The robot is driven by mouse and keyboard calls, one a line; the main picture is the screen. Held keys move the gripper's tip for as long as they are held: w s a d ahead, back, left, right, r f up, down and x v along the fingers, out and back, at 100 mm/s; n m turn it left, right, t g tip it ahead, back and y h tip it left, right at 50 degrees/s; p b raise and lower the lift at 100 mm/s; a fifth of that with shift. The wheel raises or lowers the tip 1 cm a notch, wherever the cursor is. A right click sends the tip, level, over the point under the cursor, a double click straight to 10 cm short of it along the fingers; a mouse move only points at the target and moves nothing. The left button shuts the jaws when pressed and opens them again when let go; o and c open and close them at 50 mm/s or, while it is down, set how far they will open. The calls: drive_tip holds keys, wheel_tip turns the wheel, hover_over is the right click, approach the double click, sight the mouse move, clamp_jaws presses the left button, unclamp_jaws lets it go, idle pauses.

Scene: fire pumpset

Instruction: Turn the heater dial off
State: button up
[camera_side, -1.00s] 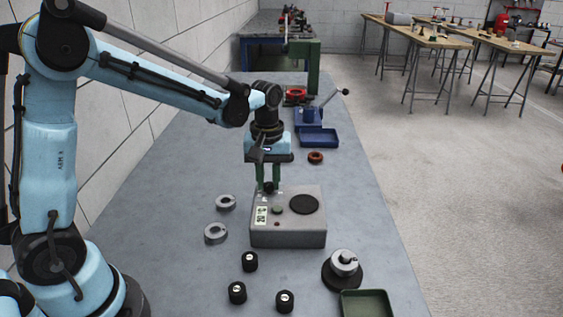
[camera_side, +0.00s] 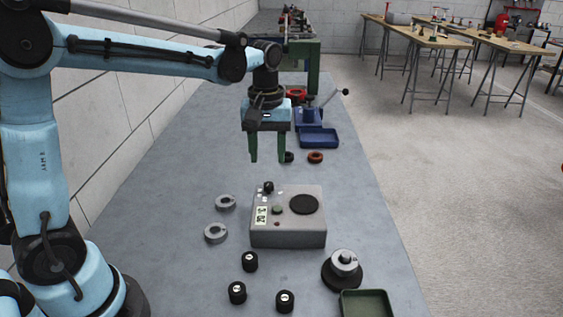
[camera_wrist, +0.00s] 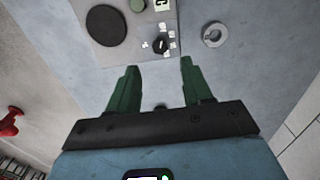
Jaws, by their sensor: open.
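The heater (camera_side: 287,232) is a grey box on the bench with a round dark plate (camera_side: 304,204) on top. Its black dial (camera_side: 268,187) stands at the back left corner of the top, and the dial also shows in the wrist view (camera_wrist: 161,46) with small white marks around it. Which mark the dial points at is too small to tell. My gripper (camera_side: 268,160) is open and empty, above and behind the heater, apart from the dial. Its two green fingers also show in the wrist view (camera_wrist: 158,68), with the dial beyond their tips.
Two grey rings (camera_side: 215,233) lie left of the heater. Several black knobs (camera_side: 250,262) stand in front, with a round dark-based fixture (camera_side: 343,268) and a green tray (camera_side: 367,304) at front right. A blue tray (camera_side: 319,138) and a reddish ring (camera_side: 315,157) lie behind.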

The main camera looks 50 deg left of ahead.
drive_tip(key=shift+r, duration=2.4)
drive_tip(key=s+d+f+m+t, duration=0.1)
drive_tip(key=s+f+m+t, duration=0.1)
drive_tip(key=s+m+t, duration=0.1)
drive_tip(key=s+d+f+m+t, duration=0.1)
drive_tip(key=s+f+m+t, duration=0.2)
drive_tip(key=s+m, duration=0.3)
drive_tip(key=shift+s+f+t, duration=0.3)
drive_tip(key=shift+s+t, duration=0.3)
drive_tip(key=shift+s, duration=0.6)
